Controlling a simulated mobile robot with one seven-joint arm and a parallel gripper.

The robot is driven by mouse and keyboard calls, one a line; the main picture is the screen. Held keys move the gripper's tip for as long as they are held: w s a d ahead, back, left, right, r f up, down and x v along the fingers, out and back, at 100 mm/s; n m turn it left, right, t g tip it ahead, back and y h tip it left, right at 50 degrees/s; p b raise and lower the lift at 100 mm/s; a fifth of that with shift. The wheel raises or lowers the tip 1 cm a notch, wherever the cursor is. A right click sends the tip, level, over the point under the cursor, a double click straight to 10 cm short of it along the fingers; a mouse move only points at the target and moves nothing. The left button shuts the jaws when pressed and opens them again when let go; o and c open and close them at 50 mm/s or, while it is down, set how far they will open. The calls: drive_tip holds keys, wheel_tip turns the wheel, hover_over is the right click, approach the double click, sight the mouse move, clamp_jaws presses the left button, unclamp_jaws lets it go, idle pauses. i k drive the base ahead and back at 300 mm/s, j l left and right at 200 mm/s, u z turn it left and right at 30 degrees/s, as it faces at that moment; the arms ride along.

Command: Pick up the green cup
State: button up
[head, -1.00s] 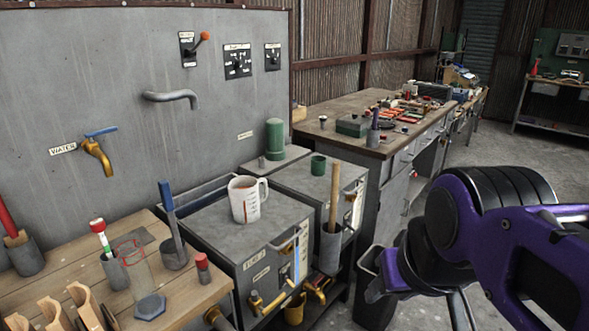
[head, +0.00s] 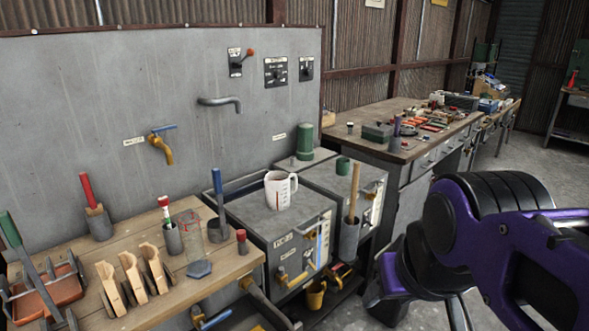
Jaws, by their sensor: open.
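The small green cup (head: 343,165) stands upright on the right-hand grey metal box (head: 322,182) in the head view. It is behind the wooden-handled tool and right of the white measuring jug (head: 280,190). My purple and black arm fills the lower right, well to the right of the cup and nearer the camera. I cannot make out my gripper's fingers in this view. Nothing hides the cup's upper part.
A taller green cylinder (head: 304,141) stands behind the cup, to its left. A grey holder (head: 349,238) with a wooden handle stands in front. A wooden bench (head: 185,290) with tools lies at left, and a cluttered workbench (head: 385,150) at right. Floor shows at far right.

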sight(342, 164)
drive_tip(key=i+l+u, duration=0.2)
drive_tip(key=u, duration=0.15)
drive_tip(key=i+l+u, duration=0.1)
drive_tip(key=l+u, duration=0.2)
drive_tip(key=i+l+u, duration=0.1)
drive_tip(key=l, duration=0.35)
drive_tip(key=i+l+u, duration=0.15)
drive_tip(key=l, duration=0.3)
drive_tip(key=i+l, duration=0.1)
drive_tip(key=l, duration=0.3)
drive_tip(key=i+l, duration=0.15)
drive_tip(key=l, duration=0.25)
drive_tip(key=i+l, duration=0.1)
drive_tip(key=l, duration=0.3)
drive_tip(key=i+l, duration=0.1)
drive_tip(key=l, duration=0.8)
drive_tip(key=k+j+u, duration=0.1)
drive_tip(key=k+u, duration=0.2)
drive_tip(key=k+j+u, duration=0.1)
drive_tip(key=u, duration=0.2)
drive_tip(key=k+j, duration=0.1)
drive_tip(key=j, duration=0.2)
drive_tip(key=i+l+z, duration=0.5)
drive_tip(key=i, duration=0.15)
